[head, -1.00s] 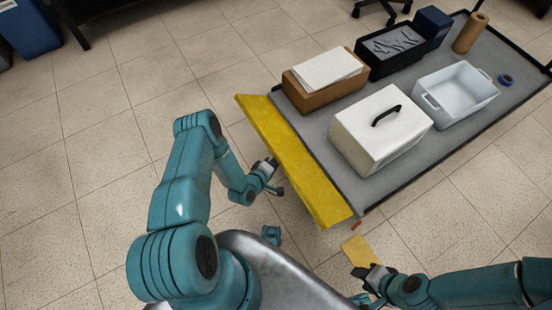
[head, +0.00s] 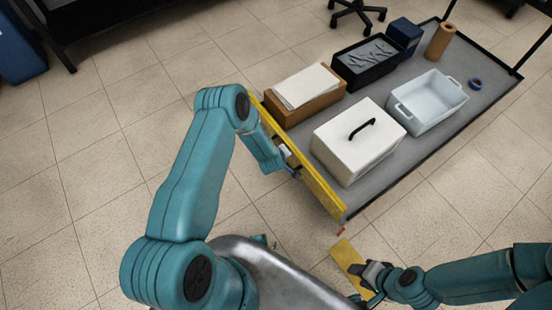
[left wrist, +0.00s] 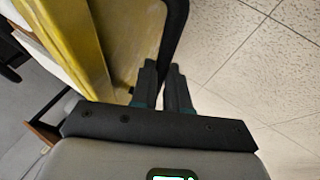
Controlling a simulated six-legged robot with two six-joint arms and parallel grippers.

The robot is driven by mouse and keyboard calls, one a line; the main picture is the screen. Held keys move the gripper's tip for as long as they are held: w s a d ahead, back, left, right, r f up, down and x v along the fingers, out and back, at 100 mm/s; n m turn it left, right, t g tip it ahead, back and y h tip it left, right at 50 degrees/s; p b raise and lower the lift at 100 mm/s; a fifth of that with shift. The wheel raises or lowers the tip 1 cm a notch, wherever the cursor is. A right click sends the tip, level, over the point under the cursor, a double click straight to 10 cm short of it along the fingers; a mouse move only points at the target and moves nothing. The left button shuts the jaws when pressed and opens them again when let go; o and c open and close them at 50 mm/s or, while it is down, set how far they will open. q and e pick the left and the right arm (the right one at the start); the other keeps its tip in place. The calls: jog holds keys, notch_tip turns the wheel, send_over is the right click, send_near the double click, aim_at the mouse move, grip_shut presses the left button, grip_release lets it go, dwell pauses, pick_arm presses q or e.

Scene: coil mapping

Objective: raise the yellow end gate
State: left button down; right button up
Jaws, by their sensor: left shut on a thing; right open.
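The yellow end gate (head: 318,187) runs along the near left end of the grey cart. In the head view it shows as a narrow, steeply standing strip, partly hidden behind my left arm. In the left wrist view the gate (left wrist: 88,45) fills the upper left. My left gripper (head: 292,170) is at the gate's outer face, near its middle. In the left wrist view its fingers (left wrist: 162,78) are shut on a black curved handle (left wrist: 175,30) beside the gate. My right gripper (head: 372,273) is open, low at the front, away from the gate.
A flat yellow-tan piece (head: 347,257) is beside my right gripper; contact is unclear. Tiled floor left is open.

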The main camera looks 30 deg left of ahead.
pick_arm(q)
jog(key=shift+w+d+r, duration=0.2)
jog(key=shift+w, duration=0.35)
jog(key=shift+w+r, duration=0.15)
jog(key=shift+w, duration=0.1)
pick_arm(e)
jog(key=shift+w+d, duration=0.15)
jog(key=shift+w, duration=0.3)
pick_arm(q)
jog(key=c, duration=1.1)
grip_release()
jog(key=shift+s, duration=0.1)
